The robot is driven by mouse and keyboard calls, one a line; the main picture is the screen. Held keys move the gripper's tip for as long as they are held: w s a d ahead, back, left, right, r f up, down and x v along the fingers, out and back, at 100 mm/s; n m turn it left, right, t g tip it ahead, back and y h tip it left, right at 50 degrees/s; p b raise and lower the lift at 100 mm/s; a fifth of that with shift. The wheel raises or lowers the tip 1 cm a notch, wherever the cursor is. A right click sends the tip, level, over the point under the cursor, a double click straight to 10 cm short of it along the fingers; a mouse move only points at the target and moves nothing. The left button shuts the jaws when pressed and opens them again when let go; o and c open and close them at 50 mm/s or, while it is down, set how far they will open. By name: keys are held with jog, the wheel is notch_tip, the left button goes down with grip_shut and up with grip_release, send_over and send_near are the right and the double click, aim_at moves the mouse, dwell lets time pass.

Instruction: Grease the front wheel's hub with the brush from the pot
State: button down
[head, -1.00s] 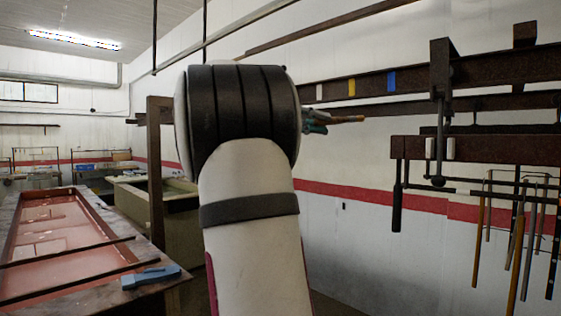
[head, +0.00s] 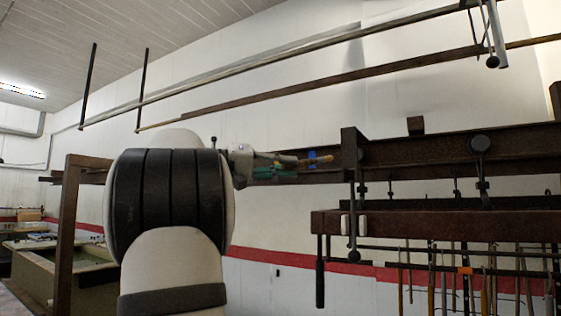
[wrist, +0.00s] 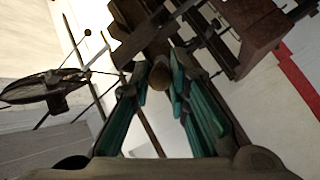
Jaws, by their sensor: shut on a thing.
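My gripper (head: 296,165), with green finger pads, is raised in front of the dark rail (head: 420,158) in the head view. It is shut on a slim brown-orange thing, likely the brush (head: 320,161), which points right. In the wrist view my gripper (wrist: 160,85) has the brush's round brown end (wrist: 160,72) between its pads. A dark round wheel-like part (head: 480,143) sits on the rail to the right, apart from the brush. I cannot tell whether it is the front wheel, and its hub is too small to make out. I cannot make out the pot.
A lower dark beam (head: 440,226) with hanging rods stands to the right below the rail. A dark upright post (head: 348,190) lies just right of the brush. Long thin bars (head: 290,95) run overhead. A greenish tank (head: 85,275) is at lower left.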

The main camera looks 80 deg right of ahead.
aim_at(312, 161)
jog(key=shift+s+d+r+p, duration=0.3)
jog(key=shift+s+d+p, duration=0.35)
jog(key=shift+s+d, duration=0.35)
jog(key=shift+s+d+r+p, duration=0.35)
jog(key=shift+s+d+p, duration=0.35)
jog(key=shift+s+d, duration=0.25)
jog(key=shift+s+d+r+p, duration=0.3)
jog(key=shift+s+d+p, duration=0.35)
jog(key=shift+s+d, duration=0.35)
